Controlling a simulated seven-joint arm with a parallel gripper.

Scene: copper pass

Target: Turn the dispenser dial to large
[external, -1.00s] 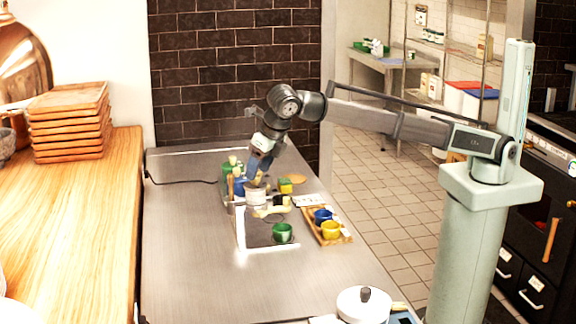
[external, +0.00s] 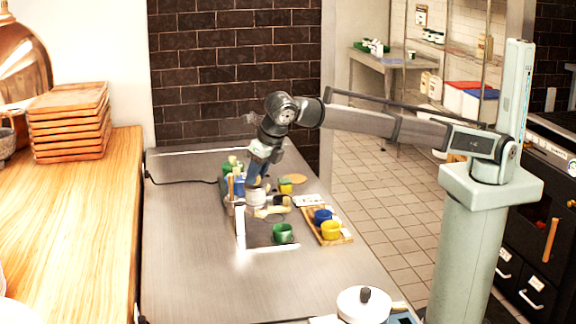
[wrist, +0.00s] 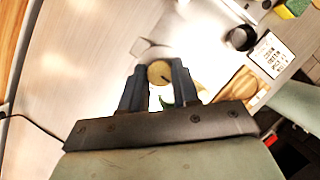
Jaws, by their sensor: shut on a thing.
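The dispenser (external: 256,197) is a pale, white-and-metal unit on the steel counter. My gripper (external: 255,181) comes down onto the top of the dispenser from above. In the wrist view my gripper (wrist: 156,80) is shut on the dial, one dark finger on each side. The size labels cannot be read. A green cup (external: 283,233) stands in front of the dispenser.
A wooden tray (external: 343,240) to the right holds a blue cup (external: 322,215) and a yellow cup (external: 331,229). A small black bowl (wrist: 240,38) and a printed card (wrist: 272,50) lie nearby. The counter's front left is clear. A white lidded pot (external: 363,306) stands at the front.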

